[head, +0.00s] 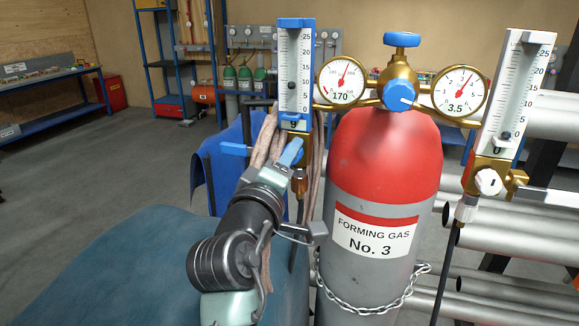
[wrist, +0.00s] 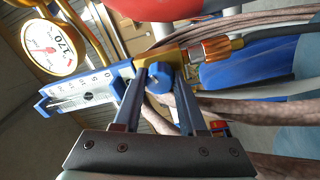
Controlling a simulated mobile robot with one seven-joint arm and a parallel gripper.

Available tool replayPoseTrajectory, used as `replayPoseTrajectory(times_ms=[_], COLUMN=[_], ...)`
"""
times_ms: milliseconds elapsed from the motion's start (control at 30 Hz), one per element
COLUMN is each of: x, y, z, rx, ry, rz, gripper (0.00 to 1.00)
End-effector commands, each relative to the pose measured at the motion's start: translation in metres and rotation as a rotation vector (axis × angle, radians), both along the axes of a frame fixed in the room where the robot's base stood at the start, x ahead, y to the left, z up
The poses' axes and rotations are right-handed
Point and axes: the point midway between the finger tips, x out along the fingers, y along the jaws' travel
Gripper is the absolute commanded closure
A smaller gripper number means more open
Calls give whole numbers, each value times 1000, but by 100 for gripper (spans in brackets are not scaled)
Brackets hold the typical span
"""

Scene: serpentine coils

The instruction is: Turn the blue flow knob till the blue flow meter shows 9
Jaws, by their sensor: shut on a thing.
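The blue flow meter (head: 309,75) stands upright left of the cylinder, with a 0 to 25 scale. The blue flow knob (wrist: 158,79) sits on the brass fitting under the meter. My gripper (wrist: 162,82) is shut on it, one finger on each side. In the head view my gripper (head: 293,152) largely hides the knob.
A red and grey gas cylinder (head: 375,205) stands just right of my arm. Two round gauges, at 170 (head: 341,80) and 3.5 (head: 458,92), flank a blue regulator knob (head: 399,95). A white meter (head: 517,90) stands right. Hoses hang behind my gripper. Open floor lies left.

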Motion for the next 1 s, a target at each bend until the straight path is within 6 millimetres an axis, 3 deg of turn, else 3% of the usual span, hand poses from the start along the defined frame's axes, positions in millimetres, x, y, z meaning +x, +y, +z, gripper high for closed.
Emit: replayPoseTrajectory(times_ms=[733,767,900,1000], x=[0,0,0,0], y=[0,0,0,0], z=[-1,-1,-1,-1], rx=[80,80,79,79], ry=[-22,-22,-23,-23], rz=[-1,-1,-1,-1], gripper=[100,54,29,29])
